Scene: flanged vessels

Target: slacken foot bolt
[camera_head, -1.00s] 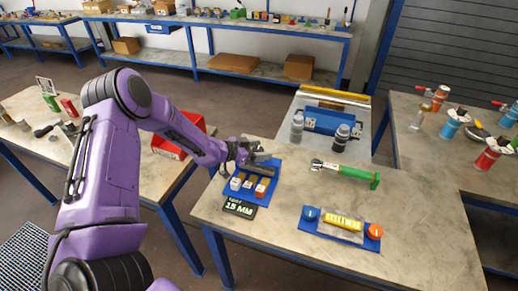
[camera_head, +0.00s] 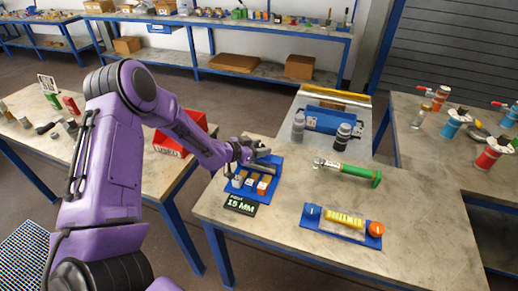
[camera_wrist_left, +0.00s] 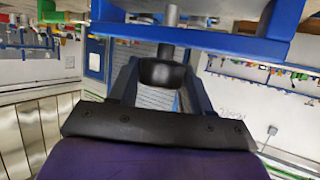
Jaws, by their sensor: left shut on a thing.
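My left gripper (camera_head: 262,153) is at the back of a blue rack (camera_head: 277,166) on the near table. In the left wrist view its jaws (camera_wrist_left: 160,80) are shut on a dark cylindrical piece that looks like a socket (camera_wrist_left: 158,73). A grey post (camera_wrist_left: 171,17) runs from it to a blue board (camera_wrist_left: 215,42). Several small blocks with white and orange faces (camera_head: 262,187) stand along the rack's front. A black sign (camera_head: 240,205) reads "15 MM". A wrench with a green handle (camera_head: 355,173) lies right of the rack. I cannot make out a foot bolt. My right gripper is not in view.
A blue tray with a yellow piece, a blue knob and an orange knob (camera_head: 375,229) lies at the front right. Grey and black bottles (camera_head: 342,137) stand behind the wrench. Blue and red flanged vessels (camera_head: 491,154) stand on the right table.

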